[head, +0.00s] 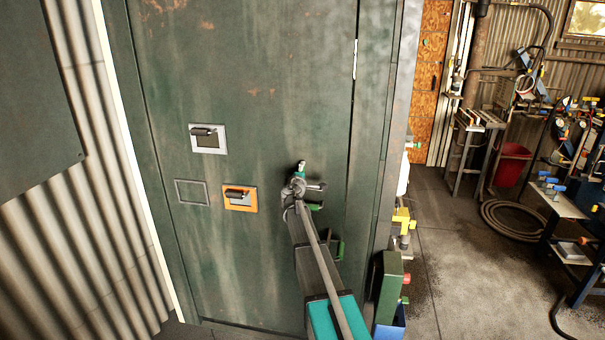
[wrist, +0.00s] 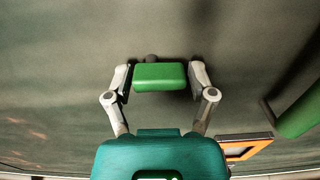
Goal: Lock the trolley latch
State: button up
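In the wrist view a green grip (wrist: 160,77) lies in front of the dark green cabinet door. My gripper (wrist: 160,80) has one pale finger at each end of this grip. A second green handle (head: 340,248) is lower on the door; a green handle (wrist: 300,115) shows at the right in the wrist view. Which part is the trolley latch is not clear.
A pale-framed latch (head: 208,138) and an orange-framed latch (head: 240,197) sit on the door left of my arm. A corrugated wall (head: 95,250) flanks the cabinet. Workbenches and a red bin (head: 510,165) stand at right; floor (head: 450,260) between is open.

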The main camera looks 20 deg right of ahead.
jog(key=shift+o, duration=0.8)
jog(key=shift+s+a, duration=0.1)
jog(key=shift+s, duration=0.05)
jog(key=v, duration=1.1)
jog(key=shift+s+a, duration=0.25)
jog(key=shift+s, duration=0.05)
